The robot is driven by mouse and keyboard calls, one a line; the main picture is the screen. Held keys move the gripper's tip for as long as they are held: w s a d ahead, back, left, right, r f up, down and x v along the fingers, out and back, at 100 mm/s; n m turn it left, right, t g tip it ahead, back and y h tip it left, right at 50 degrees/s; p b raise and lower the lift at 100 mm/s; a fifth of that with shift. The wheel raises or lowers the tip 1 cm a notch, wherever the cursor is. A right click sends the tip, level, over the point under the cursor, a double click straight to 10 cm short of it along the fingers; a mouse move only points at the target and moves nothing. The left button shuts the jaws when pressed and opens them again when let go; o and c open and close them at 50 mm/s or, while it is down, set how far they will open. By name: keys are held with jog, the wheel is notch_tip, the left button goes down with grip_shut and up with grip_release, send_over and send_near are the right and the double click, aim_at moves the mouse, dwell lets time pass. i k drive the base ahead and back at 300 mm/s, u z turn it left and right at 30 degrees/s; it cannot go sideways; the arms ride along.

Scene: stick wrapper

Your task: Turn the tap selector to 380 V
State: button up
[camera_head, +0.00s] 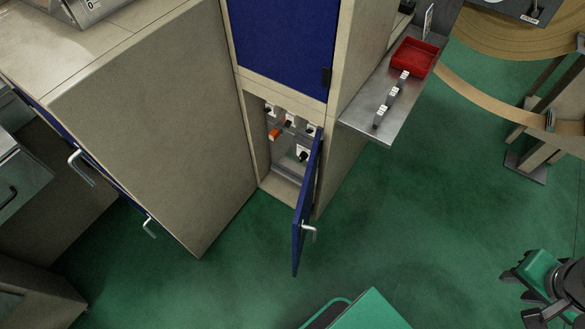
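The lower compartment (283,178) of the beige cabinet is open, and its blue door (306,215) is swung outward. Inside are several small white plates with dark knobs or switches, including one lower plate with a black knob (303,154). An orange block (274,133) sits on the left. I cannot tell which knob is the tap selector; any markings or voltage figures are too small to read. My gripper (516,283), dark with a green body behind it, is at the lower right, far from the cabinet.
A metal shelf (362,122) with a red tray (414,58) and several small labelled blocks juts out right of the cabinet. A beige cabinet (150,120) stands left. The open door's handle (309,230) sticks out. Green floor (420,220) between door and gripper is clear.

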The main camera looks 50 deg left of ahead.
aim_at(303, 155)
jog(key=k, duration=0.75)
jog(key=u, duration=1.5)
jog(key=i, duration=0.5)
jog(key=u, duration=0.65)
jog(key=k, duration=0.65)
jog(key=u, duration=0.75)
jog(key=i, duration=1.1)
jog(key=z, duration=0.1)
